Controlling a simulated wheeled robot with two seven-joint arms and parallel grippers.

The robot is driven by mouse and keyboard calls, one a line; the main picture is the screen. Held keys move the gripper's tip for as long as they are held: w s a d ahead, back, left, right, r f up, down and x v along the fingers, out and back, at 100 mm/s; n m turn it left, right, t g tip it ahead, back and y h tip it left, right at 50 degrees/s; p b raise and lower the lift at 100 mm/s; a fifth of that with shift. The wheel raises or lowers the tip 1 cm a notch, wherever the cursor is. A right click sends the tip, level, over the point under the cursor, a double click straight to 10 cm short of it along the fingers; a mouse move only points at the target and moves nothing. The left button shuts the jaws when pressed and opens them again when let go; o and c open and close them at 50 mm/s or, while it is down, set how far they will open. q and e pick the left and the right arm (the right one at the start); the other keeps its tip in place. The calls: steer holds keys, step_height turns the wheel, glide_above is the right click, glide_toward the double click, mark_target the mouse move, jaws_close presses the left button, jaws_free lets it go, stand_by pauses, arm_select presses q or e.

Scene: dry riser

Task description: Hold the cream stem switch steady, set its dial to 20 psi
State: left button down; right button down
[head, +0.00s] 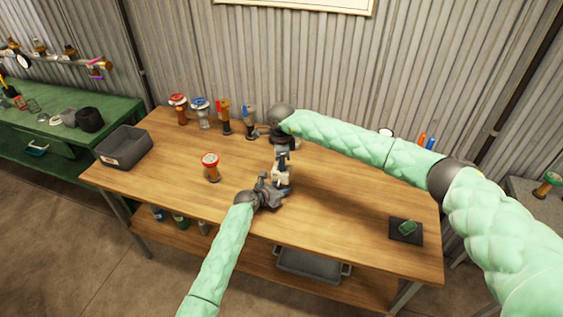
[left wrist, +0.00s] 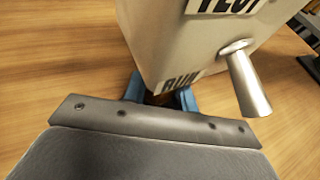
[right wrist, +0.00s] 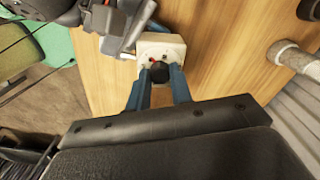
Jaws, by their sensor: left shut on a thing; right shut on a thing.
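The cream stem switch (head: 281,177) stands near the middle of the wooden workbench. In the left wrist view its cream box (left wrist: 190,40) carries TEST and RUN labels and a metal lever (left wrist: 248,85). My left gripper (head: 276,192) is shut low on the switch, its blue fingers under the box; the part between them is mostly hidden. My right gripper (head: 283,156) reaches down from above. In the right wrist view its blue fingers are shut on the black dial (right wrist: 160,72) of the cream box (right wrist: 155,48). The dial's pointer and scale cannot be read.
A red-topped valve (head: 211,166) stands left of the switch. Several valves, including a blue-topped one (head: 201,112), line the bench's back. A grey bin (head: 123,148) sits at the left end, a black pad (head: 400,238) with a green device at the right. The bench's right middle is clear.

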steer(key=m, duration=0.5)
arm_select(q)
steer(key=shift+d, duration=0.1)
arm_select(e)
steer(key=m, duration=0.5)
stand_by(0.5)
arm_select(q)
steer(key=shift+s, duration=0.1)
arm_select(e)
steer(key=c, duration=1.2)
jaws_free()
steer(key=shift+c, duration=0.2)
step_height(320, 180, up, 12)
arm_select(q)
steer(key=c, duration=1.1)
jaws_free()
